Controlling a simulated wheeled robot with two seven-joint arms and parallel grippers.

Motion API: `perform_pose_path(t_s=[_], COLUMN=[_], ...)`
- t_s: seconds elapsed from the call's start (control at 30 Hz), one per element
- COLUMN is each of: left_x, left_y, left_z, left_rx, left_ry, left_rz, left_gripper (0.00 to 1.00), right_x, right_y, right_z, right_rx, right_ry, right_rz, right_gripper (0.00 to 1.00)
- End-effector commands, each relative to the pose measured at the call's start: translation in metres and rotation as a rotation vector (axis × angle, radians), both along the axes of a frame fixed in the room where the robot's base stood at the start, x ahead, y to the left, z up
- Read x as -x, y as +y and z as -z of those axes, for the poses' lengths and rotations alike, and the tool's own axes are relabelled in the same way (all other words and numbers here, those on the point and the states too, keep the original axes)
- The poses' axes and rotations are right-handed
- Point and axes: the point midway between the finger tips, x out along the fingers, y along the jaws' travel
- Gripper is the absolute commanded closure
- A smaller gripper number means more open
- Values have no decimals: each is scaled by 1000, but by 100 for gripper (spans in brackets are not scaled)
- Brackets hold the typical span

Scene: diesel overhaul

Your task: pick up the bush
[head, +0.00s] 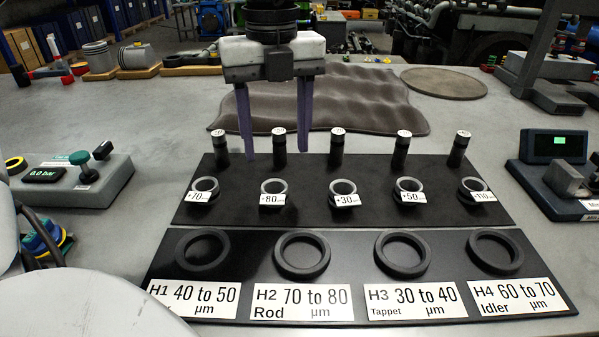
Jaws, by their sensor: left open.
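Several small grey metal bushes with white tags sit in a row on the black board: +70 (203,185), +80 (273,187), +30 (344,187), +50 (409,184) and one reading about +110 (473,184). My left gripper (276,152) points down with two purple fingers spread wide and nothing held. Its fingertips are behind and above the +80 bush in the picture. A dark upright pin (279,141) shows between the fingers; I cannot tell whether they are level with it. My right gripper is not in view.
Several dark pins with white tops (401,150) stand behind the bushes. In front, dark rings (302,255) lie on a board with labels H1 to H4. A pressure box (75,185) stands left, a display device (556,146) right. A wavy brown mat (360,98) lies behind.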

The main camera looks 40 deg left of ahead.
Motion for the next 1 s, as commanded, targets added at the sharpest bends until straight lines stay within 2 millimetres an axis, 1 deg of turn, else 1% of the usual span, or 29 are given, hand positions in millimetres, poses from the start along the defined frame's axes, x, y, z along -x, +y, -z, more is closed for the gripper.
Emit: perform_pose_path(t_s=[0.03, 0.1, 0.2, 0.37, 0.63, 0.77, 0.97, 1.0], left_x=[1, 1, 0, 1, 1, 1, 0, 0], left_y=[0, 0, 0, 1, 5, 5, 5, 5], left_z=[11, 22, 33, 44, 83, 91, 92, 92], left_rx=[2, 4, 6, 6, 7, 7, 6, 6], left_ry=[4, 5, 2, 3, 3, 2, -1, 0], left_rz=[0, 1, 0, 0, 0, -1, -1, -1], left_gripper=[44, 44, 44, 44, 44, 44, 44, 47], right_x=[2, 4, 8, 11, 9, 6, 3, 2], right_y=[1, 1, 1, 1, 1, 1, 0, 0], right_z=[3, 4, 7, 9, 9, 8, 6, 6], right_rx=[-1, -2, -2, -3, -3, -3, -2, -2], right_ry=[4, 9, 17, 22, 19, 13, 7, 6], right_rz=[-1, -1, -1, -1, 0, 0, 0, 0], right_gripper=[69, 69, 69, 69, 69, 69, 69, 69])
